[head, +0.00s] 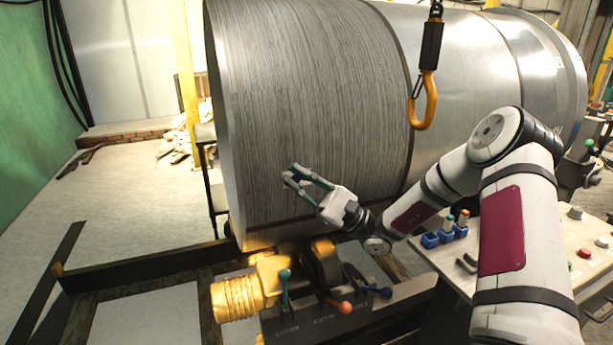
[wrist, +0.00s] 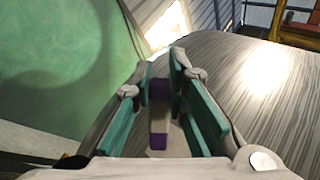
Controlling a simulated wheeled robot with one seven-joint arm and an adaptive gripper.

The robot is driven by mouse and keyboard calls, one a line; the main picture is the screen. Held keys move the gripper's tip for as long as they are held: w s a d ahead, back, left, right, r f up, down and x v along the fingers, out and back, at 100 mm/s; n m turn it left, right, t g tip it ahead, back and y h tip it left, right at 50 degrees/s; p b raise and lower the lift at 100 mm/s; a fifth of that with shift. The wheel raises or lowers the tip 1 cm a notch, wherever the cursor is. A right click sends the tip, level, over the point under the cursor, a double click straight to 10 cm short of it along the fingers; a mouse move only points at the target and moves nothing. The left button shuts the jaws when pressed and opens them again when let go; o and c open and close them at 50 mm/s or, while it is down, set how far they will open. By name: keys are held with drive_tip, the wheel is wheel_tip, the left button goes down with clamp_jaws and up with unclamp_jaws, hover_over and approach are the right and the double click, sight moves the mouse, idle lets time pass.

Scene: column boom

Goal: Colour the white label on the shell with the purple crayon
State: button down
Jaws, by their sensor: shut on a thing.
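The shell (head: 310,90) is a large grey metal cylinder lying on its side, with a brushed, streaked near section. My gripper (head: 293,176) is in front of its lower near side in the head view. In the wrist view, my gripper (wrist: 163,72) is shut on the purple crayon (wrist: 158,117), which has purple ends and a pale beige band between the teal fingers. The shell's streaked surface (wrist: 245,75) fills the right of that view. I cannot make out the crayon in the head view. I cannot make out the white label in either view, nor whether the crayon touches the shell.
A yellow hook (head: 425,100) hangs before the shell, above my arm. A control desk (head: 530,245) with buttons and blue holders (head: 445,232) stands at right. A yellow motor (head: 240,297) and coloured levers are below the gripper. The floor at left is mostly open.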

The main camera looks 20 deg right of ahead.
drive_tip(key=d+r+p, duration=0.1)
drive_tip(key=d, duration=0.6)
idle(1.4)
drive_tip(key=shift+a, duration=0.15)
drive_tip(key=a+p, duration=0.2)
drive_tip(key=a, duration=0.6)
drive_tip(key=shift+a+p, duration=0.25)
drive_tip(key=shift+p, duration=0.1)
idle(0.4)
drive_tip(key=shift+s+p, duration=2.05)
drive_tip(key=shift+s, duration=0.9)
